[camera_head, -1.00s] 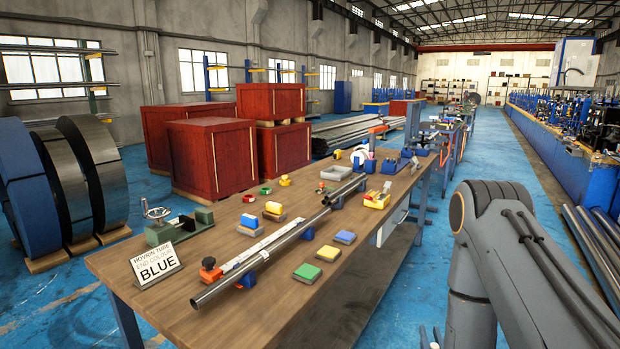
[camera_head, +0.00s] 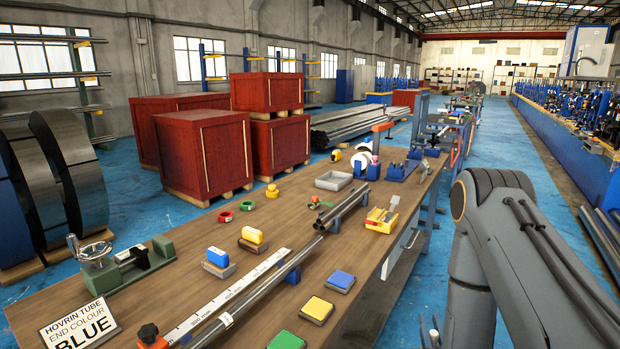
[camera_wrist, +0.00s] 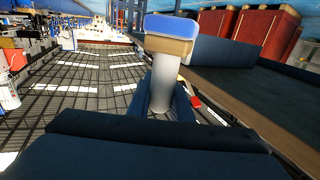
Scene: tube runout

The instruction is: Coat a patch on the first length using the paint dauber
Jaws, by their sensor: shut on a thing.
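In the wrist view my gripper (camera_wrist: 165,108) is shut on the paint dauber's pale handle. The dauber (camera_wrist: 170,46) has a tan block and a blue pad, held clear of any surface. In the head view a long shiny steel tube (camera_head: 262,290) lies along the bench beside a white measuring strip (camera_head: 225,299). A further stretch of tube (camera_head: 345,206) rests on blue supports; whether it is a separate length is hard to tell. I see no blue patch on the tube. A sign (camera_head: 80,322) reads "HOVRIN TUBE END COLOUR BLUE".
Blue (camera_head: 341,280), yellow (camera_head: 317,309) and green (camera_head: 285,341) pads lie on the near side of the bench (camera_head: 390,225). Blue (camera_head: 218,257) and yellow (camera_head: 254,236) blocks and a green vise-like tool (camera_head: 139,264) stand beyond the tube. Red crates (camera_head: 203,152) stand behind.

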